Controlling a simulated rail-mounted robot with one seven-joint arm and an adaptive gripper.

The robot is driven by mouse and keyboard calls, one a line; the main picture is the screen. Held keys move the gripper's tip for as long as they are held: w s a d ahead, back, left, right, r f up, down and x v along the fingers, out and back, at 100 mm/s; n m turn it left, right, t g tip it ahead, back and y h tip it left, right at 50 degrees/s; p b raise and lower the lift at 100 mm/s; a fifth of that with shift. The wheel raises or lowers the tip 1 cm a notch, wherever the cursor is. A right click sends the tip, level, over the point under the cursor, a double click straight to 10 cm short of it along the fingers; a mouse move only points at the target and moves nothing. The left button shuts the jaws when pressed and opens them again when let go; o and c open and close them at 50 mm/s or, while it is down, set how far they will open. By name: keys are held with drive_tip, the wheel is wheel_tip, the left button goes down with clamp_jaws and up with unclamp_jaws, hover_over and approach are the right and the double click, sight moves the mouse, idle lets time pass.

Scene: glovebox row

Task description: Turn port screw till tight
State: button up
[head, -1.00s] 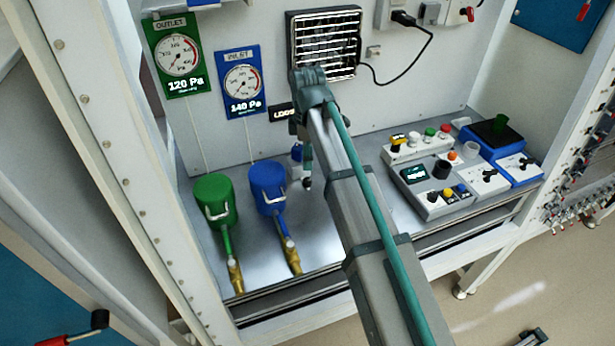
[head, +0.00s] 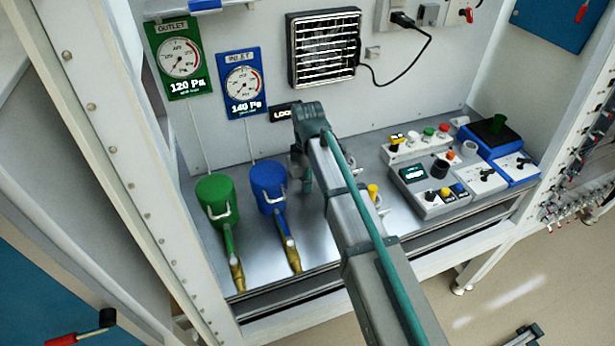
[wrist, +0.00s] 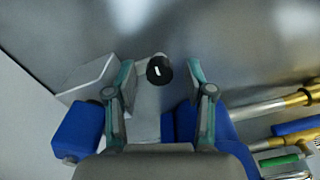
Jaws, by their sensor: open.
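A black round knob with a white mark (wrist: 159,70), which looks like the port screw, sits on a pale grey fitting (wrist: 150,105) in the wrist view. My gripper (wrist: 160,72) is open, with one finger on each side of the knob and a visible gap to each. In the head view my gripper (head: 301,180) is low over the bench, right of the blue canister (head: 268,185); the knob is hidden there behind my gripper and arm. A black sign (head: 283,113) on the back wall shows "LOO", its end covered by my arm.
A green canister (head: 215,200) stands left of the blue one, both with brass-ended pipes. A yellow-topped part (head: 373,190) shows just right of my arm. Control boxes (head: 435,180) stand to the right. Outlet (head: 180,58) and inlet (head: 243,82) gauges read 120 Pa and 140 Pa.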

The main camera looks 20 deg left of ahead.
clamp_jaws()
drive_tip(key=shift+m, duration=0.4)
drive_tip(key=m, duration=1)
drive_tip(key=shift+m, duration=0.4)
drive_tip(key=m, duration=0.6)
drive_tip(key=shift+p, duration=0.35)
drive_tip(key=m, duration=0.6)
